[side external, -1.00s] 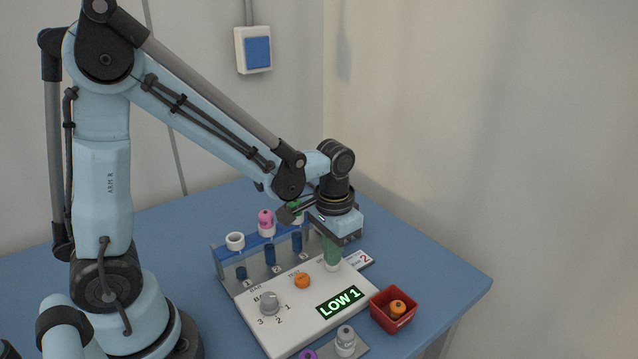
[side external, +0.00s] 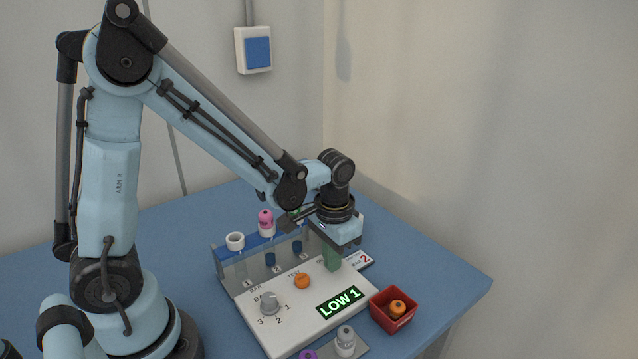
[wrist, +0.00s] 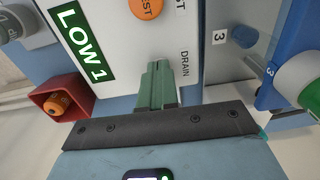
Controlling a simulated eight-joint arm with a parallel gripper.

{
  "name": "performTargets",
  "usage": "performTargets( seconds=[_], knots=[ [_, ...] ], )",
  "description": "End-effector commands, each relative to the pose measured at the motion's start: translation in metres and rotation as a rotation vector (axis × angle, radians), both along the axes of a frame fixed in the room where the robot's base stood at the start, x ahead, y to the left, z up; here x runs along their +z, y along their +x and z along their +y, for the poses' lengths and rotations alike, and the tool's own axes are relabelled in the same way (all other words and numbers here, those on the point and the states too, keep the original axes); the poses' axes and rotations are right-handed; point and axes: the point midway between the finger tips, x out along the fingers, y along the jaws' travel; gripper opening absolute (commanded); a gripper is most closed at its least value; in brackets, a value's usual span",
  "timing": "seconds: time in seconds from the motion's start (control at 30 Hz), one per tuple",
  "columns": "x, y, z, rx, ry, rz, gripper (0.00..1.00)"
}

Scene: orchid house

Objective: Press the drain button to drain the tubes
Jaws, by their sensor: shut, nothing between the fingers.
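My gripper (side external: 332,264) is shut and empty, its green fingers pointing down onto the white panel (side external: 300,318) at its back right corner. In the wrist view the fingertips (wrist: 157,72) are beside the printed word DRAIN (wrist: 185,62). The drain button is hidden under the fingers, so contact cannot be seen directly. Behind the panel is a rack (side external: 228,274) of numbered tubes. Short blue columns show in tube 2 (side external: 270,260) and tube 3 (side external: 297,247); no blue shows in tube 1. The display (side external: 340,302) reads LOW 1.
An orange TEST button (side external: 302,281) and a grey knob (side external: 269,303) marked 1 to 3 sit on the panel. A red box (side external: 393,317) holding an orange-capped item stands right of it. A grey-capped vial (side external: 345,341) is in front. The table's right side is clear.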

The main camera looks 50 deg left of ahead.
Motion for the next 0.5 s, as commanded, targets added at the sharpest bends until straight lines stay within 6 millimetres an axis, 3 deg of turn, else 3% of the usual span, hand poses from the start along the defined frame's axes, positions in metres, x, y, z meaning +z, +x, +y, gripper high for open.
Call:
performTargets(
  seconds=[0.17, 0.5],
  knots=[
    [0.013, 0.001, 0.000, 0.002, 0.001, -0.007, 0.00],
    [0.065, -0.001, -0.001, 0.000, 0.000, 0.000, 0.00]
  ],
)
